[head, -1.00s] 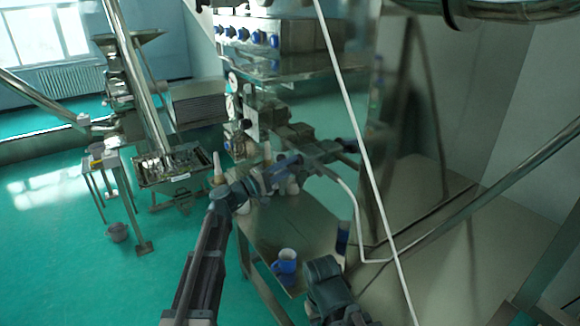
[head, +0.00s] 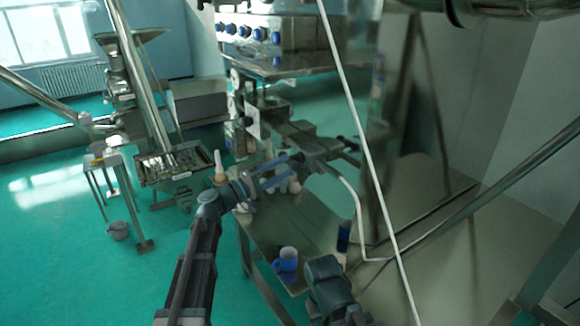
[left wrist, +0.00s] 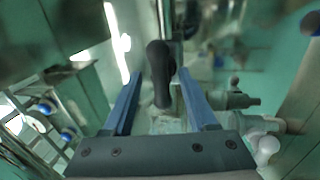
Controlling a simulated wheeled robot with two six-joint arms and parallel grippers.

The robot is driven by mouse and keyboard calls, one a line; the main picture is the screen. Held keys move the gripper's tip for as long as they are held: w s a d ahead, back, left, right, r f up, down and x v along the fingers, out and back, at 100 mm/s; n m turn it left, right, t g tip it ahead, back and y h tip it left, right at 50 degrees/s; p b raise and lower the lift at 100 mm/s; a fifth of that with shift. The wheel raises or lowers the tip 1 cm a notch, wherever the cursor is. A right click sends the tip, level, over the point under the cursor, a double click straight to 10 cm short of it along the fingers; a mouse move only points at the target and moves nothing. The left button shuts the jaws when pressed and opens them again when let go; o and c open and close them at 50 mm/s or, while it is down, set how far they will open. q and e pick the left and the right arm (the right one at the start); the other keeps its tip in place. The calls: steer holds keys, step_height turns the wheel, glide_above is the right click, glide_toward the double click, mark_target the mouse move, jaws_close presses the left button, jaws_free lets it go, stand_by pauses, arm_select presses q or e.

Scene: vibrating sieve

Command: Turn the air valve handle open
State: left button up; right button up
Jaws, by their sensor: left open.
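A dark, rounded handle (left wrist: 160,72), apparently the air valve handle, stands upright between the two blue fingers of my left gripper (left wrist: 162,100) in the left wrist view. There is a gap on both sides, and the fingers do not grip it. In the head view my left gripper (head: 281,172) is open, in front of the machine's metal fittings and above the steel table. I cannot pick out the handle clearly there, among the fittings and behind the fingers. A dark link of my right arm shows at the bottom; its gripper fingers are not visible.
The steel table (head: 270,228) holds a blue and white mug (head: 286,260) near its front and several pale bottles behind my gripper. A bent metal pipe (head: 357,205) and a thin white pole (head: 366,160) stand to the right.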

arm_select(q)
steer(key=b+v, duration=0.1)
steer(key=v, duration=0.9)
steer(key=shift+b, duration=0.3)
steer(key=shift+s+f, duration=0.1)
steer(key=s+d+f+m+g+y+b, duration=0.3)
steer(key=s+d+f+g, duration=0.25)
steer(key=d+f, duration=0.4)
steer(key=s+d+f+m+g+y+b, duration=0.3)
steer(key=s+d+f, duration=0.35)
steer(key=f, duration=0.55)
steer(key=s+a+f+m+g+y+b, duration=0.1)
steer(key=s+a+f+m+y+b, duration=0.1)
steer(key=s+f+y, duration=0.4)
steer(key=s+a+f+m+g+y+b, duration=0.2)
steer(key=s+a+f+y+b, duration=0.2)
steer(key=s+f, duration=0.5)
steer(key=shift+s+f+m+y, duration=0.4)
steer(key=shift+f+y, duration=0.35)
steer(key=shift+y, duration=0.15)
steer(key=shift+g, duration=0.25)
